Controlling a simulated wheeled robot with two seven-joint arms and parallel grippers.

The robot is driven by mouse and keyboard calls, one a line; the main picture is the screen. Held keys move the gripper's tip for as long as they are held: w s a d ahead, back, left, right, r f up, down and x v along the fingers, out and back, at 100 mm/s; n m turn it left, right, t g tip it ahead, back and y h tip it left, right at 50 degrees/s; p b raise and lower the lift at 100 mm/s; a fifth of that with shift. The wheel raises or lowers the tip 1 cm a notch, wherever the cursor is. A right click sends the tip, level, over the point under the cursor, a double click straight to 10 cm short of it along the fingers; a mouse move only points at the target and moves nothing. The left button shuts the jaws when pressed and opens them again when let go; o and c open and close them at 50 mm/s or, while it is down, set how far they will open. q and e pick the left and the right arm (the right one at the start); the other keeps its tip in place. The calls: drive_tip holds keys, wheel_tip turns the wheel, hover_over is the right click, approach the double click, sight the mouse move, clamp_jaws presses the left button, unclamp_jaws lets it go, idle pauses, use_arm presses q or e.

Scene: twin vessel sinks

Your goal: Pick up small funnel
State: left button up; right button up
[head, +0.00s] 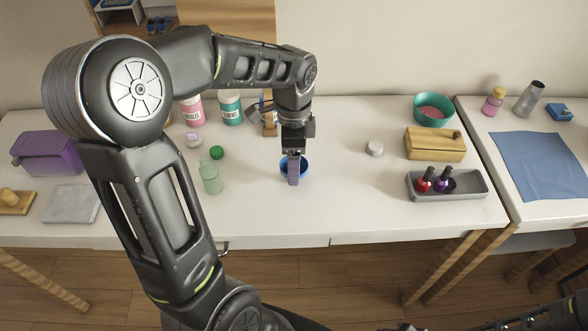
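A small blue round open-topped thing (303,168), which looks like the funnel, stands on the white counter near the middle of the head view. My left gripper (293,172) points down right over it, and a narrow purple-grey piece at its tip covers the middle of the blue thing. I cannot tell whether that piece is a finger or something held, nor whether the fingers touch the blue rim. The spout is not visible. Part of my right arm shows at the bottom right; its gripper is out of view.
A pale green bottle (210,178) and a green cap (216,152) stand left of the gripper. A pink jar (192,110) and teal jar (230,108) are behind. A grey tray (470,190) with small bottles and a wooden box (434,145) stand right. The counter front is clear.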

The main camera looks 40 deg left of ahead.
use_arm(q)
wheel_tip(320, 180, down, 5)
drive_tip(key=shift+s+a+f, duration=0.1)
idle(0.4)
idle(0.4)
drive_tip(key=c, duration=1.4)
